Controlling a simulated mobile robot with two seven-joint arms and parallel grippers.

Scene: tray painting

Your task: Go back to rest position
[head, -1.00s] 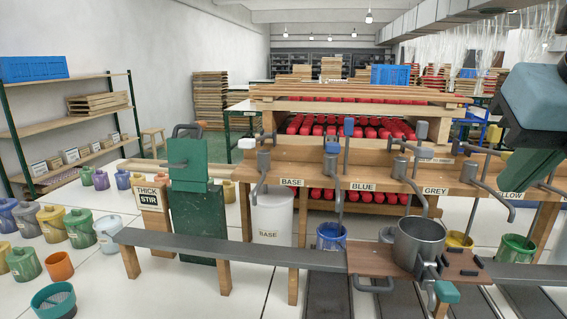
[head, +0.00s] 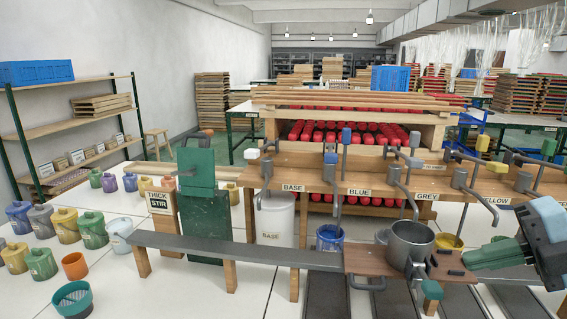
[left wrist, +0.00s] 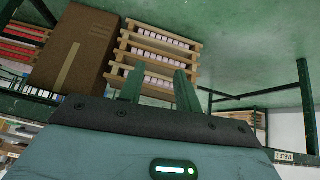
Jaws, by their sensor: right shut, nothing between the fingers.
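My right gripper (head: 466,262) is at the lower right of the head view, its green fingers closed together and pointing left. Its tips are a little right of the grey metal pot (head: 408,243), apart from it as far as I can tell, and nothing shows between them. My left gripper (left wrist: 159,76) shows only in the left wrist view. Its two green fingers are spread apart with nothing between them.
The pot stands on a brown wooden carriage (head: 361,263) on a grey rail (head: 230,247). Behind is a wooden bench with dispensers labelled BASE, BLUE, GREY and YELLOW (head: 493,203). A blue bucket (head: 330,240) stands below. Paint pots stand on the floor at left.

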